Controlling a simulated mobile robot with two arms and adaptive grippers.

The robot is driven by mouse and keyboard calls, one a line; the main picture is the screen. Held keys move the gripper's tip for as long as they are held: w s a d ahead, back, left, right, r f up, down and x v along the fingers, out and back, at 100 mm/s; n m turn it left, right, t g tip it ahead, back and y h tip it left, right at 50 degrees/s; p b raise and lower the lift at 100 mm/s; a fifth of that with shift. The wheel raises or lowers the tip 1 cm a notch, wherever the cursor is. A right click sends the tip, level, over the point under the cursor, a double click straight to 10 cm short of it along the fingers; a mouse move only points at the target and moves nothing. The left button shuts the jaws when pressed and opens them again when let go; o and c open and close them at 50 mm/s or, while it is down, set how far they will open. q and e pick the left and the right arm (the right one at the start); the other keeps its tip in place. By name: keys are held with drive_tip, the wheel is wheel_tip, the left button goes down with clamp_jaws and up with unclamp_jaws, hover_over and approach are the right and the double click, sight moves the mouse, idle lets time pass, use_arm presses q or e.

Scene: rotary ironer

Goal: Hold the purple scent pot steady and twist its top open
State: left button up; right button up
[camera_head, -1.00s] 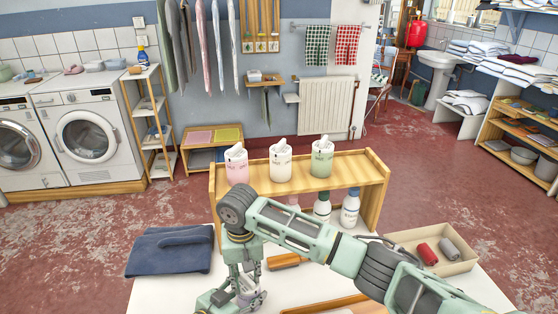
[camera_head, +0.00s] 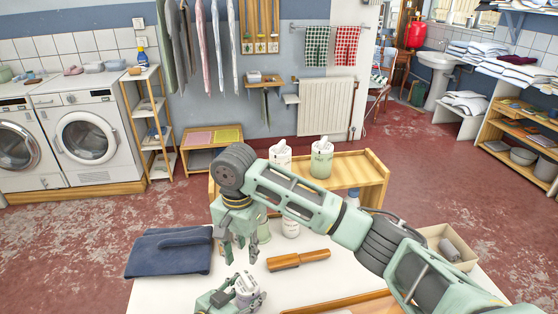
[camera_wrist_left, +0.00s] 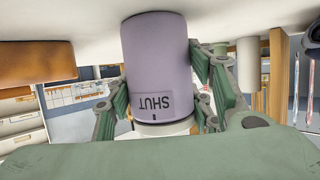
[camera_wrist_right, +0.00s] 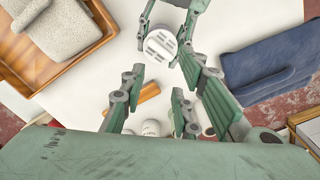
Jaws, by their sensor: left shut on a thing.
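The purple scent pot (camera_head: 246,282) is at the table's front. In the left wrist view the pot (camera_wrist_left: 160,55) has a purple wall with an upside-down "SHUT" label, a small dark mark and a white band. The right wrist view shows its white round top (camera_wrist_right: 160,43) with grey print. My left gripper (camera_wrist_left: 160,85) is shut around the pot from its side. My right gripper (camera_wrist_right: 158,100) is open and empty; its fingers point down above the pot, apart from it, in the head view (camera_head: 240,255). Whether the top has turned is unclear.
A wooden shelf (camera_head: 375,170) stands behind, with white (camera_head: 281,154) and green (camera_head: 321,160) containers on top. A brown wooden-handled item (camera_head: 298,260) lies right of the pot. Blue folded cloth (camera_head: 170,253) lies left. A beige tray (camera_head: 437,237) is partly behind my right arm.

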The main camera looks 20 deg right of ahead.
drive_tip(key=w+d+r+n+t+y, duration=0.1)
drive_tip(key=w+d+r+t+y, duration=0.2)
drive_tip(key=w+d+r, duration=0.9)
wheel_tip(320, 180, up, 2)
drive_tip(key=d+t, duration=0.2)
drive_tip(key=t, duration=0.1)
drive_tip(key=shift+r+n, duration=0.25)
drive_tip(key=shift+n, duration=0.15)
drive_tip(key=shift+w, duration=0.1)
